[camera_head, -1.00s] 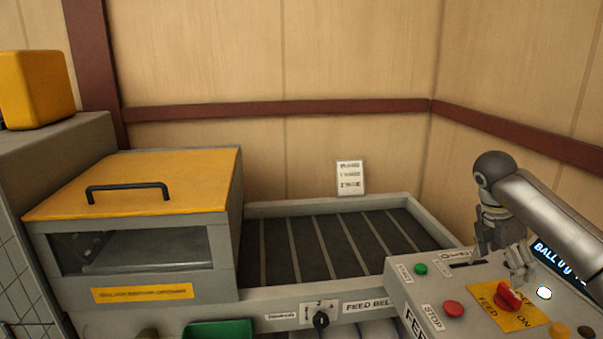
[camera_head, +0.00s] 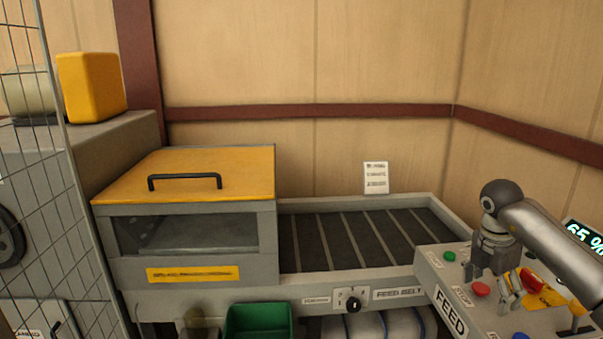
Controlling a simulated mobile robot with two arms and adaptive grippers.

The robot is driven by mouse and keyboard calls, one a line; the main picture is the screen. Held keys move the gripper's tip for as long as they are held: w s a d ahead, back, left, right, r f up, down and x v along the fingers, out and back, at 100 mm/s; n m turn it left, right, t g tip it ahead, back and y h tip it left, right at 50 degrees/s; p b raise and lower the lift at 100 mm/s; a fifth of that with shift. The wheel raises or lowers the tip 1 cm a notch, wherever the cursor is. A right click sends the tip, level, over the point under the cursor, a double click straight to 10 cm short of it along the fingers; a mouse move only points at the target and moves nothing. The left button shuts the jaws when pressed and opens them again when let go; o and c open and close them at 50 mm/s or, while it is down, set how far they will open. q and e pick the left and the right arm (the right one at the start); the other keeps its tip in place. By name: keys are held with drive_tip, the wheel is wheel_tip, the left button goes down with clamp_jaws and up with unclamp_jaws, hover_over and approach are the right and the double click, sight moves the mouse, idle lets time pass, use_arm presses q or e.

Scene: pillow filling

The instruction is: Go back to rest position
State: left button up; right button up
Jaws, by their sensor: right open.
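My right gripper (camera_head: 511,295) is open and empty at the lower right. It hangs above the feed control panel (camera_head: 429,275), in front of the red and yellow feed switch (camera_head: 531,280). I cannot tell whether its fingers touch the switch. My grey forearm comes in from the right edge and hides part of the panel and of a lit display (camera_head: 586,237). My left gripper is not in view.
The panel also has a green button (camera_head: 449,256) and a red button (camera_head: 481,289). Left of it are the feed belt (camera_head: 345,241), a yellow-lidded box (camera_head: 205,170) and a green bin (camera_head: 258,320). A wire mesh fence (camera_head: 70,190) stands at the far left.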

drive_tip(key=a+f+m+t+y, duration=0.2)
drive_tip(key=a+f+t+y, duration=0.4)
drive_tip(key=a+f+y, duration=1.5)
drive_tip(key=s+d+f+m+t+h, duration=0.15)
drive_tip(key=s+f+m+h, duration=0.6)
drive_tip(key=f, duration=0.85)
drive_tip(key=s+d+f+m+t+h, duration=0.15)
drive_tip(key=s+f+m+h, duration=0.35)
drive_tip(key=s+f+h, duration=0.9)
drive_tip(key=s+f+m+g+y, duration=0.1)
drive_tip(key=s+f+g, duration=0.2)
drive_tip(key=s, duration=0.7)
drive_tip(key=s+f+m+g, duration=0.1)
drive_tip(key=s+f+g, duration=0.1)
drive_tip(key=s+f, duration=0.4)
drive_tip(key=s+f+m+g+y, duration=0.1)
drive_tip(key=s+f, duration=0.4)
drive_tip(key=s, duration=1)
drive_tip(key=d+m+g, duration=0.1)
drive_tip(key=g, duration=0.1)
drive_tip(key=shift+s+g+y, duration=0.2)
drive_tip(key=shift+g+y, duration=0.1)
drive_tip(key=shift+y, duration=0.05)
